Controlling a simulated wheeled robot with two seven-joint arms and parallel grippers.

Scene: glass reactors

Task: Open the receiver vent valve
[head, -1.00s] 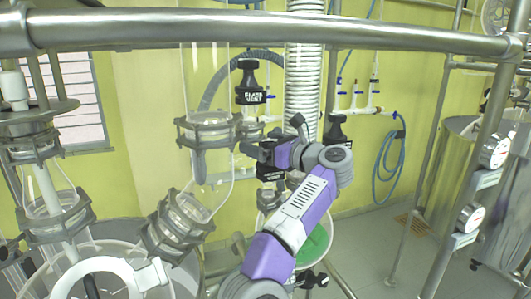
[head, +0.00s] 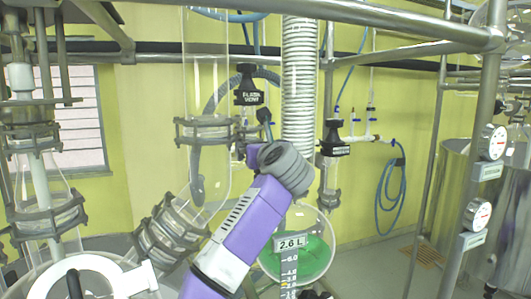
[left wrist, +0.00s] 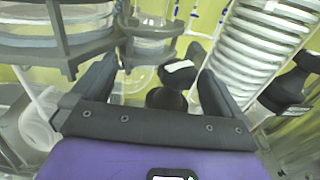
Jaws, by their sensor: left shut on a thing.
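My left gripper (left wrist: 150,60) has its two dark fingers on either side of a black valve knob (left wrist: 168,99) with a white label in the left wrist view. It is shut on this knob; the label's text cannot be read. In the head view my left arm reaches up from the bottom and its wrist hides the gripped valve. A black valve labelled FLASK VENT (head: 248,94) stands just above the gripper. Another black labelled valve (head: 334,141) hangs to the right on a glass tube. The receiver flask (head: 320,246) with green liquid and a 2.6 L tag is below right. My right gripper is not in view.
A white corrugated hose (head: 299,80) runs down just right of the gripper, also close in the left wrist view (left wrist: 262,45). Clamped glassware (head: 208,130) stands to the left. A steel rail (head: 400,30) crosses above. Gauges (head: 492,142) are at far right.

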